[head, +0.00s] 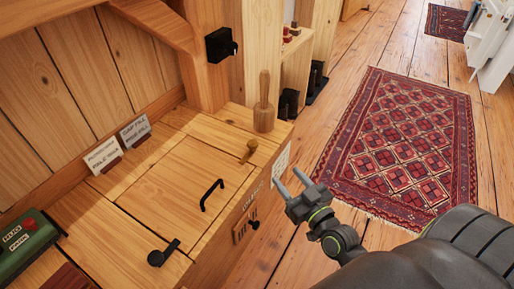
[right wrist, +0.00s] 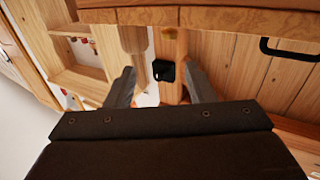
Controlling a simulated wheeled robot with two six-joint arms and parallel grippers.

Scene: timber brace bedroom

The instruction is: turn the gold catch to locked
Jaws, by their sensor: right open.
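The gold catch (head: 249,150) sits on the wooden chest top, near its right edge and beside the hatch lid (head: 170,190). It looks like a small gold-brown lever; its exact setting is too small to read. A small gold patch (right wrist: 170,33), seemingly the same catch, shows near the top of the right wrist view. My right gripper (head: 288,176) is open and empty, out past the chest's front edge, to the right of the catch and apart from it. Its two fingers (right wrist: 162,88) show spread in the wrist view. My left gripper is not in view.
A black handle (head: 212,195) and a black latch (head: 163,253) are on the chest top. A wooden peg (head: 264,103) stands upright behind the catch. A black box (head: 220,45) is on the post. A green case (head: 27,245) lies at left. Floor by the red rug (head: 405,145) is clear.

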